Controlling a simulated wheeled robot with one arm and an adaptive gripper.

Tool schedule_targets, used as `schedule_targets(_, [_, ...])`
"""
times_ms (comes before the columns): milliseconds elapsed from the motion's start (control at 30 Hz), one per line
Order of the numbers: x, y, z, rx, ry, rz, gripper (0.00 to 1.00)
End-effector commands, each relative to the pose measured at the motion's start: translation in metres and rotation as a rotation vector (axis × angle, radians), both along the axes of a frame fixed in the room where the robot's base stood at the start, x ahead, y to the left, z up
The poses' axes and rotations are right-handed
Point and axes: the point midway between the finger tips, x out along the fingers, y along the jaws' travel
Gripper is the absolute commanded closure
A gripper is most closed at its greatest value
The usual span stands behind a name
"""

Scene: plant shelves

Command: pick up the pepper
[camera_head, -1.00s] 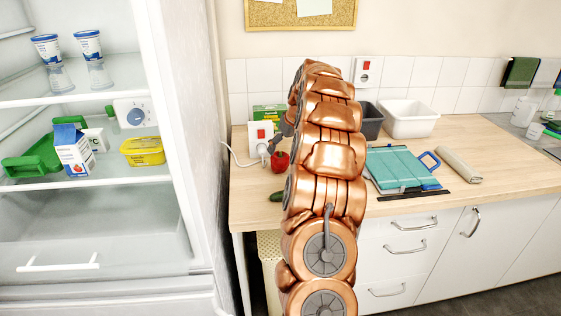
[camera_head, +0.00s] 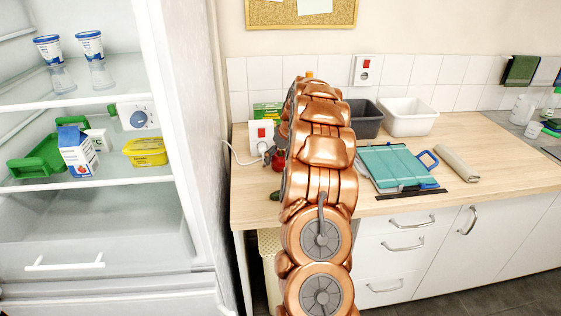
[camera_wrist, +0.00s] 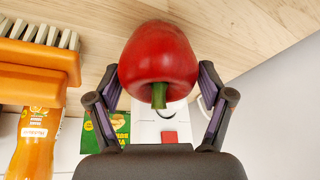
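The red pepper (camera_wrist: 157,58) fills the space between the fingers in the wrist view, its green stem (camera_wrist: 159,95) facing the camera. My gripper (camera_wrist: 158,70) has its fingers spread wide, one on each side of the pepper. The fingertips lie very close to its sides; I cannot tell whether they touch. In the head view the pepper (camera_head: 278,160) shows at the back left of the wooden counter (camera_head: 480,170), partly hidden behind my arm.
An orange brush (camera_wrist: 40,60) and an orange bottle (camera_wrist: 36,140) are close to the gripper's left in the wrist view. A teal board (camera_head: 395,163) lies to the right.

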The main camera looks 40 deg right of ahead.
Motion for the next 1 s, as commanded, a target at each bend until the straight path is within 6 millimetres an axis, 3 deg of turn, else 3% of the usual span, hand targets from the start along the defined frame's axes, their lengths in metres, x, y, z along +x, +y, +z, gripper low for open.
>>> schedule_targets(67, [0.000, 0.000, 0.000, 0.000, 0.000, 0.000, 0.33])
schedule_targets(400, [0.000, 0.000, 0.000, 0.000, 0.000, 0.000, 0.68])
schedule_targets(733, [0.000, 0.000, 0.002, 0.000, 0.000, 0.000, 0.69])
schedule_targets(1000, [0.001, -0.001, 0.020, -0.004, -0.003, 0.000, 0.69])
